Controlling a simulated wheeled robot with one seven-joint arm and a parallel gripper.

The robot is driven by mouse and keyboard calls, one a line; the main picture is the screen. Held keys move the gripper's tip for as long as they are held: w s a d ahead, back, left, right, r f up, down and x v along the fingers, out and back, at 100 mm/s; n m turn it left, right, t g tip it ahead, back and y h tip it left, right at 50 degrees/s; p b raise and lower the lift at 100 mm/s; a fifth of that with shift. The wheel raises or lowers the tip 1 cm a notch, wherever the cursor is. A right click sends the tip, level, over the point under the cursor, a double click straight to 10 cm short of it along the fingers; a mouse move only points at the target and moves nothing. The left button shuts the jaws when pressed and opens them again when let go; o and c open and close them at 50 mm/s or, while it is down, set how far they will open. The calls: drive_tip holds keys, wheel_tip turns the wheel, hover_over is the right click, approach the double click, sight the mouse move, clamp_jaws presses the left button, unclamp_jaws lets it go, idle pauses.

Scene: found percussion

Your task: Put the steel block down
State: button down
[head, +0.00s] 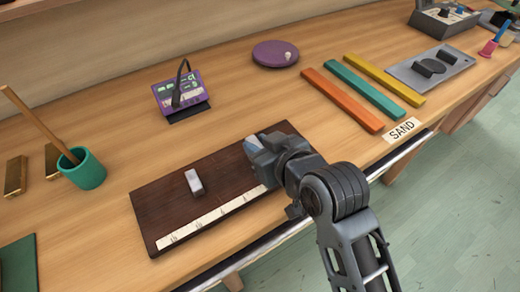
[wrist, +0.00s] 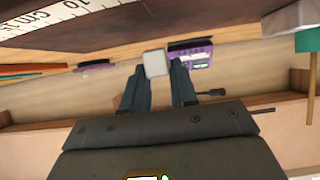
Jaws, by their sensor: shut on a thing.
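My gripper (head: 258,150) is over the right part of the dark brown board (head: 225,168). It is shut on a pale grey block, the steel block (head: 253,142), mostly hidden behind the gripper in the head view. In the wrist view the steel block (wrist: 155,63) sits between the two fingertips of my gripper (wrist: 158,78). I cannot tell whether it touches the board. A second pale block (head: 194,182) stands on the left part of the board, apart from my gripper. It also shows at the upper right of the wrist view (wrist: 293,20).
A white ruler strip (head: 210,217) runs along the board's front edge. A purple meter (head: 181,93) stands behind the board. A green cup (head: 86,171) with a stick is left. Orange (head: 341,99), teal and yellow bars lie right. Bare wood surrounds the board's back.

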drive_tip(key=shift+f+p, duration=0.4)
drive_tip(key=shift+f, duration=0.6)
drive_tip(key=shift+f, duration=0.1)
drive_tip(key=shift+f, duration=0.15)
drive_tip(key=c, duration=0.9)
unclamp_jaws()
drive_tip(key=shift+s+b, duration=0.1)
drive_tip(key=shift+b, duration=0.35)
drive_tip(key=b+v, duration=0.1)
drive_tip(key=v, duration=0.6)
drive_tip(key=shift+s, duration=0.5)
